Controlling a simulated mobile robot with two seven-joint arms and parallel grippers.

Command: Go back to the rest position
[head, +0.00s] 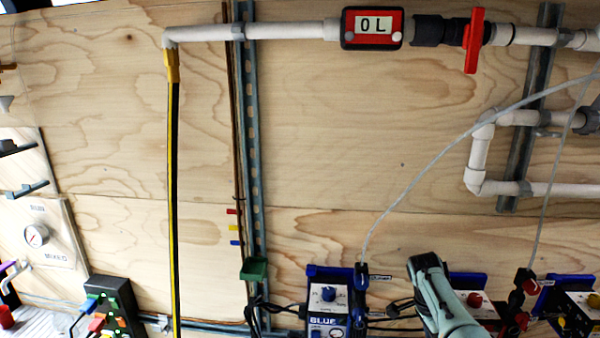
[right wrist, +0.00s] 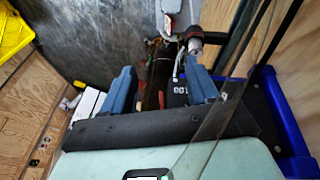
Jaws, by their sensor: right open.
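My right gripper (right wrist: 160,88) is open in the right wrist view. Its two blue-grey fingers stand well apart, and I see nothing gripped between them. In the head view a pale teal part of my right arm (head: 447,305) rises from the lower edge, in front of the pump boxes on the wall. Its fingertips cannot be made out clearly there. My left gripper is not in view.
Close to my right arm are the blue pump box (head: 330,300), another box with a red knob (head: 474,299) and thin hoses. A red valve handle (head: 474,40) and meter (head: 372,28) are above. A yellow-black hose (head: 175,200) hangs left. The middle plywood is clear.

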